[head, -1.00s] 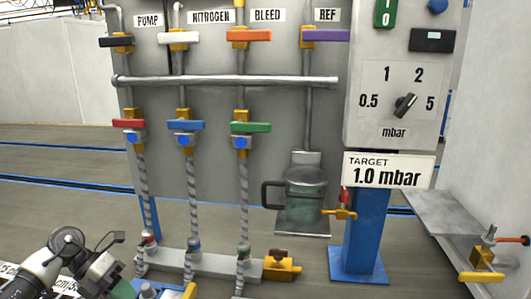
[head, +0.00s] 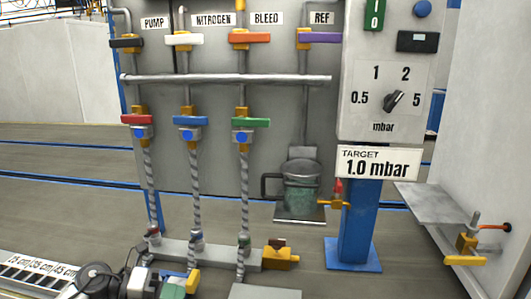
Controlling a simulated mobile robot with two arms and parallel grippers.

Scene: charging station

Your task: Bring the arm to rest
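My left arm (head: 100,279) shows low at the bottom left of the head view, with a dark round joint and grey-white links. The end of this arm (head: 143,284) is near the bottom edge, and its fingers cannot be made out. I cannot tell whether that gripper is open or shut or holds anything. My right arm and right gripper are not in view.
Behind stands a panel with coloured valve handles, including a green one (head: 250,122), and a horizontal pipe (head: 230,79). A glass vessel (head: 301,195) sits on a bracket. A dial (head: 394,101) and a target sign (head: 377,163) are at right. A labelled tray (head: 42,265) is lower left.

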